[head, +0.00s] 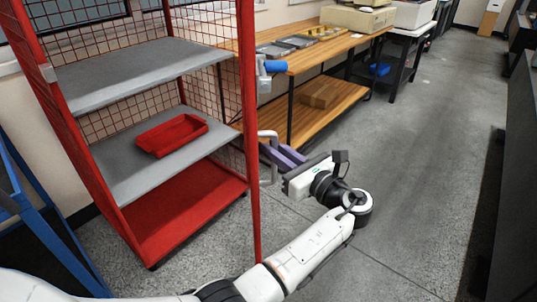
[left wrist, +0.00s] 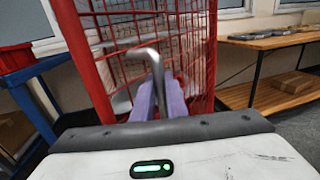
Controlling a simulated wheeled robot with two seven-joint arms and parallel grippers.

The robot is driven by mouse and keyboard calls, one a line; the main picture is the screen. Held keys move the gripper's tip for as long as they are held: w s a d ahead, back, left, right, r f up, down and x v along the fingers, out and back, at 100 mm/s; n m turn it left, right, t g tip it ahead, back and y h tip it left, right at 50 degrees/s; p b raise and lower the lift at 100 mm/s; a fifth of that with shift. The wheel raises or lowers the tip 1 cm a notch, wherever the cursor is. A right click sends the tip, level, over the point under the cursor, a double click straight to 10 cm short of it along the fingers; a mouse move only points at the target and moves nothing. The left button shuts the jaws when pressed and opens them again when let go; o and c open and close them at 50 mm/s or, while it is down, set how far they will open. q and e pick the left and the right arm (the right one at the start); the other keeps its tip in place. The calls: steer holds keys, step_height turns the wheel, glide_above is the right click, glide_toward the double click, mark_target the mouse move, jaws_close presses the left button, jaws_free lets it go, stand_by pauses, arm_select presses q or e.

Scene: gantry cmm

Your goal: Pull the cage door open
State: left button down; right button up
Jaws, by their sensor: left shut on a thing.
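The red cage (head: 185,222) stands at the left in the head view, with its shelves in plain sight. Its door (head: 251,120) shows nearly edge-on as a tall narrow red frame. In the left wrist view the red mesh door (left wrist: 190,50) rises right ahead. A grey bar handle (head: 266,134) sticks out from the door; it also shows in the left wrist view (left wrist: 152,52). My left gripper (head: 276,152), with purple fingers (left wrist: 157,101), is shut on this handle. A blue-gripped lever (head: 275,66) sits higher on the door. My right gripper is not in view.
A red tray (head: 172,134) lies on the cage's lower grey shelf. A wooden bench (head: 335,48) with trays and boxes stands behind, with a cardboard box (head: 319,95) below. A blue frame (head: 40,225) is at the left. The grey floor (head: 425,150) at the right is clear.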

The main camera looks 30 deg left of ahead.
arm_select(q)
steer(key=shift+w+d+r, duration=0.15)
steer(key=shift+w, duration=0.25)
steer(key=c, duration=1.8)
jaws_free()
steer(key=shift+o, duration=0.2)
steer(key=shift+d, duration=0.1)
steer(key=v, duration=0.7)
steer(key=shift+d, duration=0.15)
steer(key=shift+s, duration=0.1)
